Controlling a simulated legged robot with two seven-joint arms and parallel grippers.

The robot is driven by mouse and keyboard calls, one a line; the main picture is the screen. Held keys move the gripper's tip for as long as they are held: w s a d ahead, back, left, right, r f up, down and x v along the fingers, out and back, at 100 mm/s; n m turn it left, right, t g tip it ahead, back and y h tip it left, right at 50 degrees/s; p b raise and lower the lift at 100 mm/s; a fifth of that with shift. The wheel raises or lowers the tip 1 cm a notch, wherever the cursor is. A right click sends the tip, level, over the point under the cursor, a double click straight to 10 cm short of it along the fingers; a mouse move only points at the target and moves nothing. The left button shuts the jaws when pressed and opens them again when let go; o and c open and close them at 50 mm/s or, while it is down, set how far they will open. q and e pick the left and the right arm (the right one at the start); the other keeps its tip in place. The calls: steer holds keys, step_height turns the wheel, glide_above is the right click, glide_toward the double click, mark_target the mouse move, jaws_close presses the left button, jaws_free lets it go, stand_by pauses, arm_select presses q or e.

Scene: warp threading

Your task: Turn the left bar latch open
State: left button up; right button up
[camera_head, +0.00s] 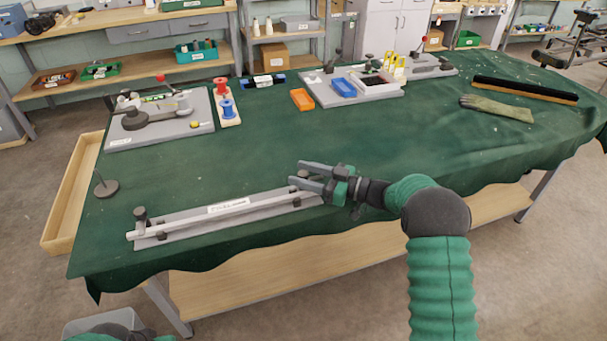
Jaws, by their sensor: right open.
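A pale bar (228,211) with a white label lies along a grey base plate (185,238) near the table's front edge. The left bar latch (140,214), a dark knob on a post, stands at the bar's left end. Whether it is turned open is too small to tell. My right gripper (311,177) is open at the bar's right end, its fingers pointing left around or above the right latch, which it partly hides. It is far from the left latch. Part of my left arm or gripper (122,332) shows at the bottom left edge, below the table; its jaws are unclear.
A dark disc with a thin upright pin (105,187) stands left of the bar. Behind are a grey fixture board (200,124), a spool tray (228,118), an orange bin (302,99) and another fixture board (380,98). A glove (497,108) lies far right. The cloth's middle (240,160) is clear.

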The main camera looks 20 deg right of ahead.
steer(key=p+v, duration=0.2)
steer(key=v, duration=1.5)
steer(key=shift+w, duration=0.15)
